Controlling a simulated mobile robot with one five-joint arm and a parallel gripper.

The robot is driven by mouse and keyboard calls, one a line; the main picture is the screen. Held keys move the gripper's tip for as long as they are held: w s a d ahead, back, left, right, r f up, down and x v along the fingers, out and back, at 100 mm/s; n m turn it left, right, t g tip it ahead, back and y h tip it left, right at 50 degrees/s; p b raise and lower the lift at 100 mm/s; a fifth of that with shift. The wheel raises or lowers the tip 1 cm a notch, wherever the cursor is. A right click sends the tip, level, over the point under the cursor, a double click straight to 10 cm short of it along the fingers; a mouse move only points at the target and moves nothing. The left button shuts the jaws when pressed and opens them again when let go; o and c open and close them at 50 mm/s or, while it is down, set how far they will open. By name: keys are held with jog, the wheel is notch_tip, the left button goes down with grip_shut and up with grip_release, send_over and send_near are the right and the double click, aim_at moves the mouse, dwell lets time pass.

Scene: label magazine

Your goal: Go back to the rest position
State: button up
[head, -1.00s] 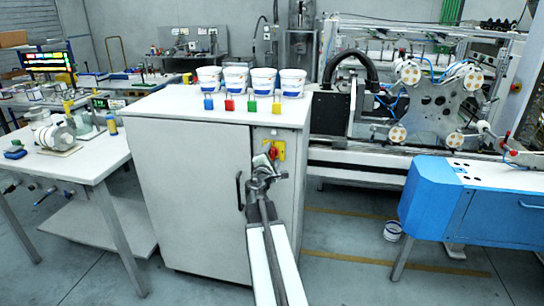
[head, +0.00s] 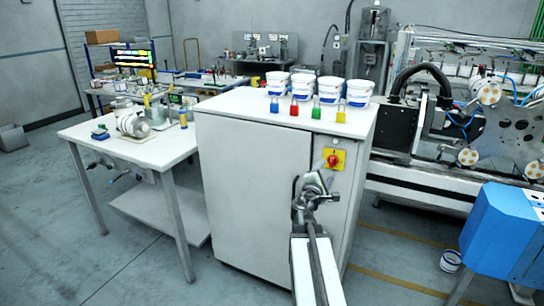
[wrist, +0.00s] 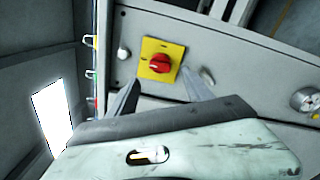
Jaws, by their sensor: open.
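My gripper (head: 316,178) is in front of the grey cabinet, below and left of its red rotary switch on a yellow plate (head: 334,160) in the head view. In the wrist view my gripper (wrist: 160,88) shows two spread fingers with nothing between them. The red switch (wrist: 160,62) shows beyond the fingertips there, apart from them. The cabinet (head: 250,185) stands upright with its door shut.
White tubs (head: 302,86) and coloured padlocks (head: 295,107) stand in rows on the cabinet top. A white table (head: 160,155) is at left, a blue unit (head: 510,235) at right.

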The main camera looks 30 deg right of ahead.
jog(key=w+a+r+m+t+y+p, duration=0.1)
jog(key=w+a+y+p, duration=0.3)
jog(key=a, duration=0.7)
jog(key=w+a+r+p, duration=0.1)
jog(key=w+a+p, duration=0.2)
jog(key=w+a, duration=0.5)
jog(key=s+a+f+m+g+y+p, duration=0.1)
jog(key=s+a+f+m+g+y, duration=0.15)
jog(key=a+f, duration=0.4)
jog(key=s+a+f+m+g+y+p, duration=0.1)
jog(key=s+a+f+m+g+y, duration=0.2)
jog(key=a, duration=0.7)
jog(key=s+a+f+m+g+y, duration=0.5)
jog(key=s+a+f, duration=0.2)
jog(key=s+a, duration=0.5)
jog(key=shift+s+a+y, duration=0.35)
jog(key=shift+s+a, duration=0.05)
jog(key=shift+s, duration=0.15)
